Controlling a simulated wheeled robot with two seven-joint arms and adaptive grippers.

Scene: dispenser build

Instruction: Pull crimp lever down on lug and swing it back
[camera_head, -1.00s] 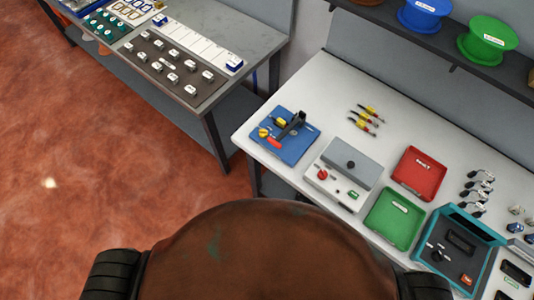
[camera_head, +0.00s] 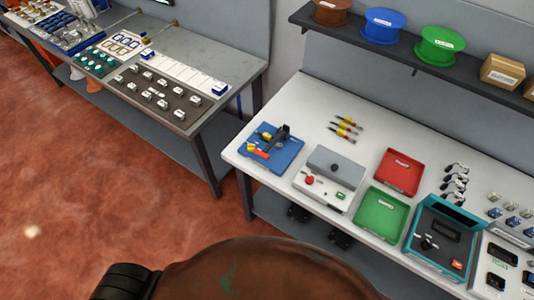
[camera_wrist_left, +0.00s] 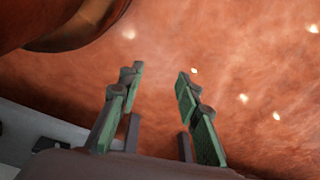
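The crimp press is on a blue base plate (camera_head: 288,157) at the left end of the white workbench in the head view. A black lever arm (camera_head: 282,136) stands over the plate. A red handle (camera_head: 260,154) and a small yellow part (camera_head: 251,147) lie at its left side. A lug is too small to tell apart at the press. My left gripper (camera_wrist_left: 158,82) shows in the left wrist view, its two green-padded fingers spread apart with nothing between them, over the reddish floor. It is not in the head view. My right gripper is in no view.
On the workbench (camera_head: 300,100) are a grey-white box (camera_head: 330,178), red (camera_head: 399,172) and green (camera_head: 382,212) trays, a teal tester (camera_head: 440,237) and several red-yellow leads (camera_head: 345,128). A shelf with spools hangs behind. A grey table (camera_head: 200,60) stands left; open floor lies between.

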